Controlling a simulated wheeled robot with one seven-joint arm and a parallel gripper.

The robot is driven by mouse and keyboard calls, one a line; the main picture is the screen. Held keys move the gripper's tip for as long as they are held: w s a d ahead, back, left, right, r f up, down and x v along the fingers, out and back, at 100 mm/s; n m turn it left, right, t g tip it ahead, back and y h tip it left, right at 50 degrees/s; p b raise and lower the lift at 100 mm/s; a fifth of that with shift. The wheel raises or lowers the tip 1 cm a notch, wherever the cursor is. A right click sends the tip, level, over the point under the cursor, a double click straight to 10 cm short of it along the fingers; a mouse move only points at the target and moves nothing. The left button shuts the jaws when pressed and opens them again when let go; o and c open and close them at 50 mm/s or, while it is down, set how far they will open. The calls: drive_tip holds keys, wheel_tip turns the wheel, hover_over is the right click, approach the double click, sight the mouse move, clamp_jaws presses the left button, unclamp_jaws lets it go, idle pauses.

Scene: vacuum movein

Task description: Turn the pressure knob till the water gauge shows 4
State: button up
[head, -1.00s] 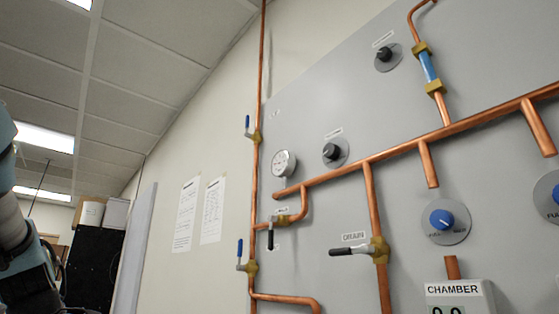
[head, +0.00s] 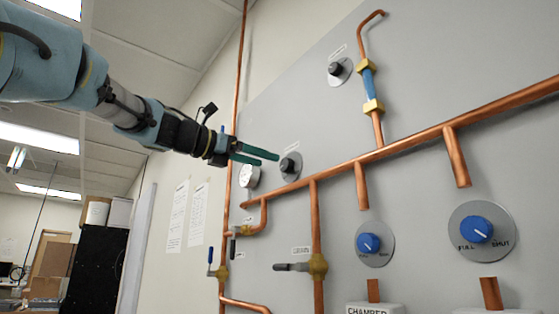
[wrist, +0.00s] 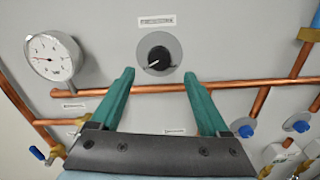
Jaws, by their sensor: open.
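The black pressure knob (head: 290,166) sits on a round grey plate on the panel, just beyond my fingertips in the head view. In the wrist view the knob (wrist: 159,58) lies ahead of and between my fingers, apart from both, its white mark pointing lower left. Its label is too small to read. The round white water gauge (head: 249,176) is left of the knob, partly behind my gripper. In the wrist view the gauge (wrist: 52,56) shows a dial and needle, but the reading is unclear. My gripper (head: 262,157) is open and empty, with green fingers (wrist: 160,80).
A copper pipe (head: 420,138) runs across the panel just below the knob. Another black knob (head: 339,71) is higher up, and blue knobs (head: 369,243) are lower right. A drain valve lever (head: 291,267) sticks out below.

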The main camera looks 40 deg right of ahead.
sight(283, 166)
drive_tip(key=d+p, duration=0.2)
drive_tip(key=d, duration=0.4)
drive_tip(key=shift+s, duration=0.1)
clamp_jaws()
idle(0.5)
